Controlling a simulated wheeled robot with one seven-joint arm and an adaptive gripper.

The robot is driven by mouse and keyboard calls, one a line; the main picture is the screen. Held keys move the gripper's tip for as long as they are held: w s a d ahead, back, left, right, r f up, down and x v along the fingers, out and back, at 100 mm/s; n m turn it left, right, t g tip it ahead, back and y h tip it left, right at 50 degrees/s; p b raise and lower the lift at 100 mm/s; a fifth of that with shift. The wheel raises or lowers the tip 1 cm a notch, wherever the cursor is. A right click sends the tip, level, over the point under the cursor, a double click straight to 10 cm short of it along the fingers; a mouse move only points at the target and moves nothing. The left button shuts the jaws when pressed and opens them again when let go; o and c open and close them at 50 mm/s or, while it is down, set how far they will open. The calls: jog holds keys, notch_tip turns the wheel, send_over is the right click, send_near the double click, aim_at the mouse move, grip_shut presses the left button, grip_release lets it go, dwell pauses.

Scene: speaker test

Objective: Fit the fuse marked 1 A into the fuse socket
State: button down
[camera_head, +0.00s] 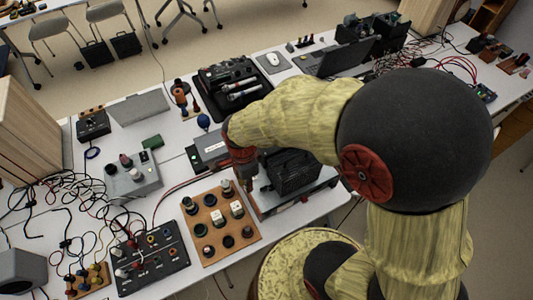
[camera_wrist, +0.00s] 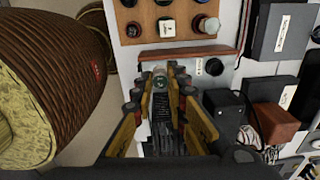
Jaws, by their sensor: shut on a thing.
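My gripper (camera_wrist: 161,84) is shut on a small round fuse-like piece (camera_wrist: 160,76) with a grey-green top. Its marking cannot be read. In the wrist view the piece is in front of the reddish-brown edge of a device. A round black opening (camera_wrist: 214,67) beside a small white label on that device's pale panel looks like the fuse socket; the held piece is to its left and apart from it. In the head view my gripper (camera_head: 249,180) is between the wooden tray and the device with a black block (camera_head: 291,170); my arm hides part of that device.
A wooden tray (camera_head: 213,252) holds several round pieces and white labelled cubes; it also shows in the wrist view (camera_wrist: 143,30). A black panel with knobs (camera_head: 152,262), a grey box (camera_head: 133,178) and loose cables lie to the left. The table's front edge is close.

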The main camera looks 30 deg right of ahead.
jog(key=w+d+f, duration=0.1)
jog(key=w+f, duration=0.2)
jog(key=w, duration=0.1)
jog(key=w+d+f+b, duration=0.1)
jog(key=w+d+f, duration=0.1)
jog(key=w, duration=0.3)
jog(key=w+d+f+b, duration=0.1)
jog(key=w+d+f, duration=0.1)
jog(key=w+f, duration=0.2)
jog(key=shift+w+d+f, duration=0.15)
jog(key=shift+w+f, duration=0.15)
jog(key=shift+f, duration=0.15)
jog(key=shift+w+f+b, duration=0.15)
jog(key=shift+f+b, duration=0.35)
jog(key=shift+f, duration=1.05)
jog(key=shift+f, duration=0.1)
jog(key=shift+f, duration=0.25)
jog(key=c, duration=1.8)
grip_release()
jog(key=shift+o, duration=0.2)
